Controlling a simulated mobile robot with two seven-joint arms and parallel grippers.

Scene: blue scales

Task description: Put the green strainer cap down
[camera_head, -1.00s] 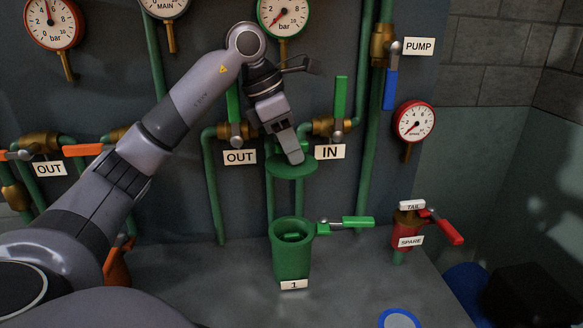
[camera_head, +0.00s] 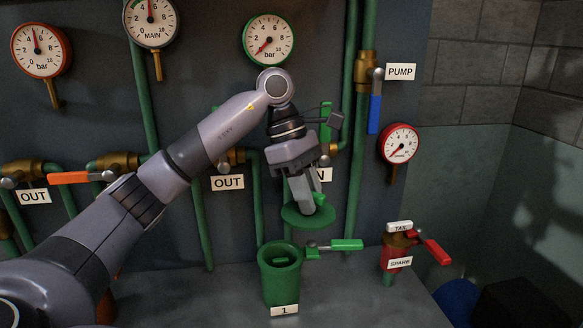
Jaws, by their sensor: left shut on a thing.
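The green strainer cap (camera_head: 307,217) is a flat green disc, held level in the air by my left gripper (camera_head: 302,207). The gripper is shut on the cap from above and hides its top middle. The cap is above and slightly right of the open green strainer body (camera_head: 281,278), labelled 1, and apart from it. Something green shows inside the strainer body. My right gripper is not in view.
A green-handled valve (camera_head: 340,245) sticks out right of the strainer body. A red SPARE valve (camera_head: 396,248) stands farther right. Pipes, gauges and a blue PUMP handle (camera_head: 375,113) line the wall behind. The grey surface (camera_head: 355,298) in front is mostly clear.

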